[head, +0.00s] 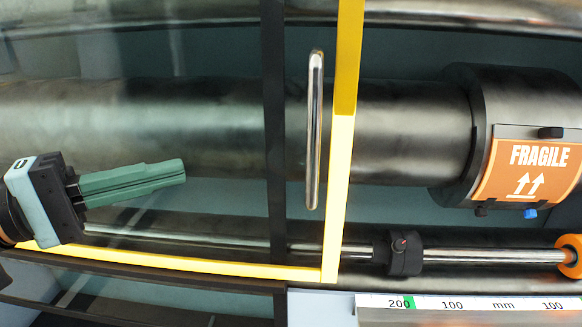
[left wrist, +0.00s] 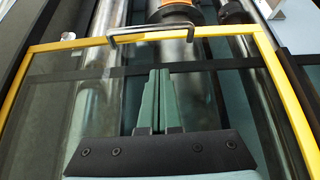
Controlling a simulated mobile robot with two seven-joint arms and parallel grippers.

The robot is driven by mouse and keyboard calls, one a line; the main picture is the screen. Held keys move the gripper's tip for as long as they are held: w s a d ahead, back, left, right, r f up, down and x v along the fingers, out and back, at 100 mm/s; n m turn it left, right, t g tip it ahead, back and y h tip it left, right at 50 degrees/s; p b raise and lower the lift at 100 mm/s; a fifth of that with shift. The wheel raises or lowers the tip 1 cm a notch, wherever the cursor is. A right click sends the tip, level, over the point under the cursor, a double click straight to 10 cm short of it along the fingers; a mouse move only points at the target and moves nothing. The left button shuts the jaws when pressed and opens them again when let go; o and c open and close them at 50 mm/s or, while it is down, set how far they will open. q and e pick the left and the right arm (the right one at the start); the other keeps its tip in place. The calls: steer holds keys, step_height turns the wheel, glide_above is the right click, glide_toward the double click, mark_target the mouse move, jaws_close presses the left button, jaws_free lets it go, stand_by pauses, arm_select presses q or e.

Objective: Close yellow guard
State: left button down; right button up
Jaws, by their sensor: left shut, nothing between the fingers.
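The yellow guard (head: 341,150) is a clear panel in a yellow frame. In the head view its upright edge stands right of the middle, and its lower edge runs left along the bottom. A silver bar handle (head: 314,130) is fixed near that upright edge. In the left wrist view the guard frame (left wrist: 65,45) spans the picture, with the handle (left wrist: 152,31) at the top. My left gripper (head: 184,170) is shut and empty. It is in front of the panel, left of the handle and apart from it. My right gripper is not in view.
Right of the guard edge the machine is open. A dark roller (head: 405,125) carries an orange FRAGILE label (head: 527,170). A thin shaft (head: 490,257) with a black collar (head: 404,254) runs below it. A millimetre scale (head: 470,303) lies along the bottom right.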

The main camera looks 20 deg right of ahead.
arm_select(q)
steer(key=p, duration=0.3)
glide_toward(276, 160)
steer(key=s+d+r, duration=0.2)
steer(key=d+r, duration=0.1)
steer(key=d, duration=0.2)
steer(key=s+d, duration=0.1)
steer(key=d, duration=0.2)
steer(key=shift+s+d+f+p, duration=0.15)
steer(key=shift+s+d+p, duration=0.15)
steer(key=shift+s, duration=0.1)
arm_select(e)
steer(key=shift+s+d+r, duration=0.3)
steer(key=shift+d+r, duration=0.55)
